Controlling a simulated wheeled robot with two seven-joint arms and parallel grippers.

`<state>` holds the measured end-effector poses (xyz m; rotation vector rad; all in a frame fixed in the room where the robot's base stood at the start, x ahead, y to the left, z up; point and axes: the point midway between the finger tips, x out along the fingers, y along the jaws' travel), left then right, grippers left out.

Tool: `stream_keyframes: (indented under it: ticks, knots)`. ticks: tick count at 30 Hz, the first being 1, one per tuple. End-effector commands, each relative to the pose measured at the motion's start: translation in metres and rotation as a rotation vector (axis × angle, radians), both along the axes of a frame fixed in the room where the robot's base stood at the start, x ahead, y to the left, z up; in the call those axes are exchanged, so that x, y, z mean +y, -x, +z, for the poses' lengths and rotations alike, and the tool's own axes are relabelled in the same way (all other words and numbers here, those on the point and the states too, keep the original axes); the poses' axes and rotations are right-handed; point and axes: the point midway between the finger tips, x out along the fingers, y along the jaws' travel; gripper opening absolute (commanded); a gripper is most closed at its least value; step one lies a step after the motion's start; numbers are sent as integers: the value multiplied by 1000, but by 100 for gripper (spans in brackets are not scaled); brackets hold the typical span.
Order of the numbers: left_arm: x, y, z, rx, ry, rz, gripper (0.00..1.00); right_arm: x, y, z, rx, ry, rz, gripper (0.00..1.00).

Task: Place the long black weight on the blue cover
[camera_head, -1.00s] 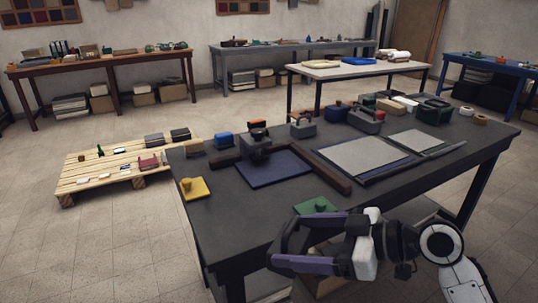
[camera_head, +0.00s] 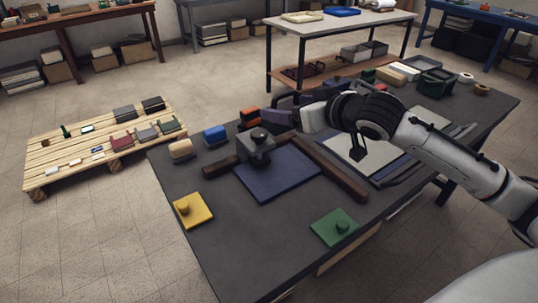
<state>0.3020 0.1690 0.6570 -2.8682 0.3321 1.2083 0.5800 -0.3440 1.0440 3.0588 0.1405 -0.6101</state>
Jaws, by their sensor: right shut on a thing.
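The blue cover (camera_head: 283,178) lies flat and navy on the dark table, with a dark grey knobbed block (camera_head: 256,150) at its back left corner. My right gripper (camera_head: 284,108) reaches in from the right to the table's back edge, behind the cover. It is shut on a dark weight (camera_head: 278,119), mostly hidden by the fingers. I cannot tell how long this weight is, or whether it touches the table. My left gripper is not in view.
Brown bars (camera_head: 333,173) edge the cover. A yellow piece (camera_head: 193,210) and a green piece (camera_head: 335,228) with knobs lie in front. A blue block (camera_head: 215,135) and tan block (camera_head: 180,150) stand at the left. My right arm crosses over a pale panel (camera_head: 365,156).

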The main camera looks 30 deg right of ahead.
Motion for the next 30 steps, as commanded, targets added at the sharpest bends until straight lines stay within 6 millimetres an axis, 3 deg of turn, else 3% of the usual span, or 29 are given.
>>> stream_keyframes:
  ticks: [1,5,21,30]
  knots:
    - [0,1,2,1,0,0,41,-2,-2,12,-18,3,-3,15]
    - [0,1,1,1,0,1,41,-4,-4,5,-13,0,-13,15]
    - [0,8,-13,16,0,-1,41,-4,-3,-105,-11,-3,-11,15]
    - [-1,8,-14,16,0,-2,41,-4,-4,-128,-16,-3,-10,15]
